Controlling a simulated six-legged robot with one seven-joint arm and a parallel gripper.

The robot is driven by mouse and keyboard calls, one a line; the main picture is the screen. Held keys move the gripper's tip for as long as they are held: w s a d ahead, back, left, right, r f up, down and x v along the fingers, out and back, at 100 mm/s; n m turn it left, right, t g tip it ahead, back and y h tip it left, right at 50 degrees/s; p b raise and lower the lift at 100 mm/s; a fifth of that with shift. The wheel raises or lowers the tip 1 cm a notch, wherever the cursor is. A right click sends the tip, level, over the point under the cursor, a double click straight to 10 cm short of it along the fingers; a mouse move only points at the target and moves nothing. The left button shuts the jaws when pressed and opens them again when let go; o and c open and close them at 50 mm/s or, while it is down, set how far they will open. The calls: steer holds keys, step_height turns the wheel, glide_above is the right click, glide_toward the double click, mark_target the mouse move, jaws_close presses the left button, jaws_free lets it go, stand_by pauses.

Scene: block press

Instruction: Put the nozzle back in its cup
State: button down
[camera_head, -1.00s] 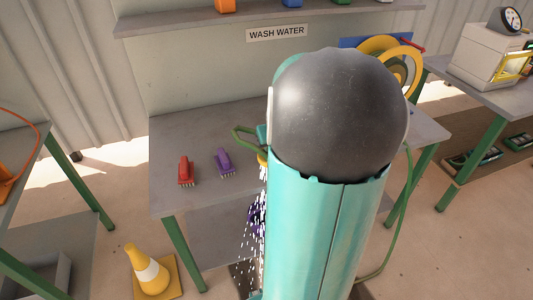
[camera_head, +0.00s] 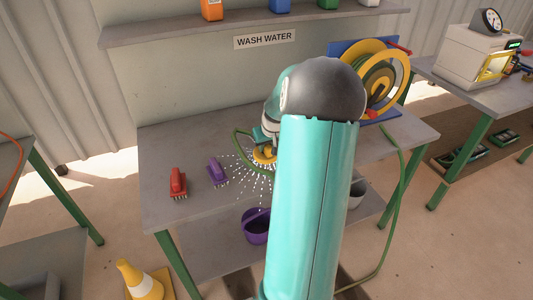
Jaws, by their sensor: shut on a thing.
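My gripper (camera_head: 266,138) shows just left of my teal arm, over the wash table. It is shut on the yellow nozzle (camera_head: 264,155), which faces down and throws white streaks of water outward over the tabletop. The green hose (camera_head: 240,143) loops beside the nozzle. My arm covers part of the gripper and the middle of the table. I cannot make out the nozzle's cup; it may be hidden behind my arm.
A red brush (camera_head: 178,183) and a purple brush (camera_head: 216,172) lie on the wash table (camera_head: 160,150), left of the spray. A purple bucket (camera_head: 256,226) and a grey bucket (camera_head: 357,192) sit below. The hose reel (camera_head: 380,77) stands right; a cone (camera_head: 140,280) stands front left.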

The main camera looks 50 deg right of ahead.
steer(key=shift+w+d+f, duration=0.3)
steer(key=shift+d+f, duration=0.1)
steer(key=shift+f, duration=0.2)
steer(key=shift+w+d+f, duration=0.3)
steer(key=shift+d+f, duration=0.1)
steer(key=shift+f, duration=0.2)
steer(key=shift+w+d+f, duration=0.15)
steer(key=shift+f, duration=1.6)
steer(key=c, duration=1.2)
jaws_free()
steer(key=shift+f, duration=0.15)
